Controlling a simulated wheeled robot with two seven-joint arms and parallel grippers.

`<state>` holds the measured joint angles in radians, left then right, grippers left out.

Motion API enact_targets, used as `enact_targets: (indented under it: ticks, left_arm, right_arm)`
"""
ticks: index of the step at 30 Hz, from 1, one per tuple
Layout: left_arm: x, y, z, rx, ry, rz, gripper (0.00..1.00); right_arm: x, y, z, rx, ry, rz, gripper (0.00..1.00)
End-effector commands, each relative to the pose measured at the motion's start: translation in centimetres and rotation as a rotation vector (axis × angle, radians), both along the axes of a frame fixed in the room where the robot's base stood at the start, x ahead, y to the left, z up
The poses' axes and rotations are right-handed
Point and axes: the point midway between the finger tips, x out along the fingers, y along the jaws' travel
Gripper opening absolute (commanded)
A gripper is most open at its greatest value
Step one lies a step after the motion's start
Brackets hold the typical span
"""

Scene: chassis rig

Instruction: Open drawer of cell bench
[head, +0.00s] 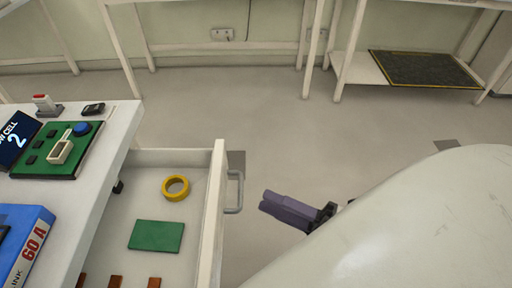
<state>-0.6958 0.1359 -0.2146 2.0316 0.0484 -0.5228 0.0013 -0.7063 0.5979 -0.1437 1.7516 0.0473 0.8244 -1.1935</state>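The cell bench (112,150) stands at the left with a white top. Its drawer (218,190) is pulled well out to the right, and its inside shows. The drawer's grey bar handle (239,191) is on the outer face. My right gripper (264,203) is to the right of the handle, apart from it, with purple fingers pointing left. The fingers overlap in this view, so I cannot see a gap between them. Nothing shows between or beyond the fingertips. My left gripper is not in view.
The drawer holds a yellow tape ring (175,188), a green plate (156,235) and several brown pieces. On the bench are a green board (60,158), a screen (16,138) and a blue box (24,238). Open floor (240,110) lies behind; a shelf mat (424,68) is at the back right.

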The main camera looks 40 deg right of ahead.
Motion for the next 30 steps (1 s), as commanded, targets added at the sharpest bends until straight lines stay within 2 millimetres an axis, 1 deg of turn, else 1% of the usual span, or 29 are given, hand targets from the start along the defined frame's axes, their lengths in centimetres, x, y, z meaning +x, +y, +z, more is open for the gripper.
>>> enact_targets:
  ticks: [1,3,6,9,30]
  left_arm:
    - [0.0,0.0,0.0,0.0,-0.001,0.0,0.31]
    - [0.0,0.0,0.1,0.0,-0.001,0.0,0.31]
    - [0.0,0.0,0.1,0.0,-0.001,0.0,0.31]
    - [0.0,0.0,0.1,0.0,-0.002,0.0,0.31]
    - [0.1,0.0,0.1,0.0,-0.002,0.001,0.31]
  right_arm:
    - [-0.9,-0.5,-0.2,-0.001,0.004,-0.001,0.28]
    - [-1.8,-1.1,-0.4,-0.001,0.004,-0.001,0.28]
    - [-2.7,-1.6,-0.6,-0.002,0.002,0.0,0.28]
    - [-3.2,-1.9,-0.6,-0.001,-0.001,0.001,0.28]
    - [-3.3,-2.0,-0.6,0.0,0.0,0.0,0.28]
